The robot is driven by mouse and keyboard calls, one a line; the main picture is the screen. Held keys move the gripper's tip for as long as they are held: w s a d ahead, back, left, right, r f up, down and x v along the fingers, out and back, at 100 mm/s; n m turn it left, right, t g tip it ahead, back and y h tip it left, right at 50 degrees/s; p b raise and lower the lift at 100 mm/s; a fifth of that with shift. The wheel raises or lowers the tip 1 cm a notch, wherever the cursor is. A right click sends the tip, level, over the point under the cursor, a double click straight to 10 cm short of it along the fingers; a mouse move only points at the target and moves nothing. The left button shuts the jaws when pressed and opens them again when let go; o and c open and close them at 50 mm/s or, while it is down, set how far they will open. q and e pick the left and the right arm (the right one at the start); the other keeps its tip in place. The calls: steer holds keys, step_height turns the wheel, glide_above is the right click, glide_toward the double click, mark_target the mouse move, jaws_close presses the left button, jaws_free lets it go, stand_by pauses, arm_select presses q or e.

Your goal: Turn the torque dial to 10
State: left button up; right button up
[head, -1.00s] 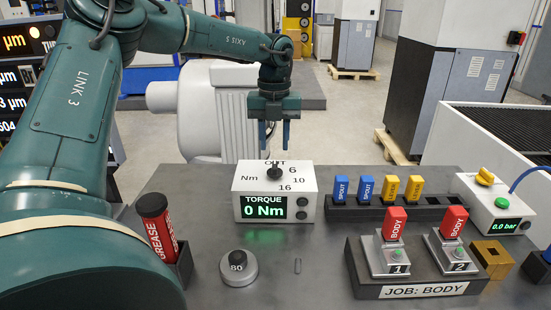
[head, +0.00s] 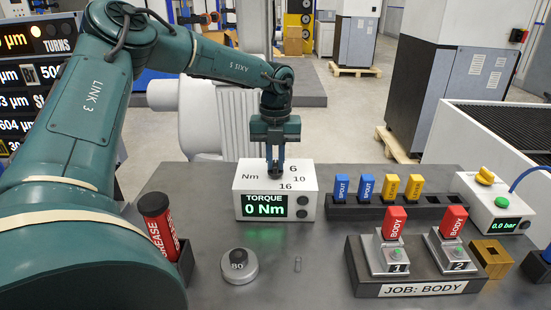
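The white torque box (head: 310,192) stands on the grey table, with the marks 6, 10 and 16 on its top and "Nm" at the left. Its green display (head: 264,206) reads 0 Nm. My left gripper (head: 275,172) points down at the top of this box. Its fingers are close together on the torque dial's knob, which they hide almost wholly. The dial's pointer cannot be seen, and the OUT mark is covered. My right gripper is not in view.
A grease tube (head: 158,226) stands in a holder at the left. A round knob marked 80 (head: 238,264) sits in front. Right of the box are a rack (head: 372,213) of blue and yellow blocks, the JOB: BODY fixture (head: 365,276) with red blocks, and a pressure box (head: 480,205).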

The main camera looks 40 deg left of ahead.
arm_select(q)
jaws_close()
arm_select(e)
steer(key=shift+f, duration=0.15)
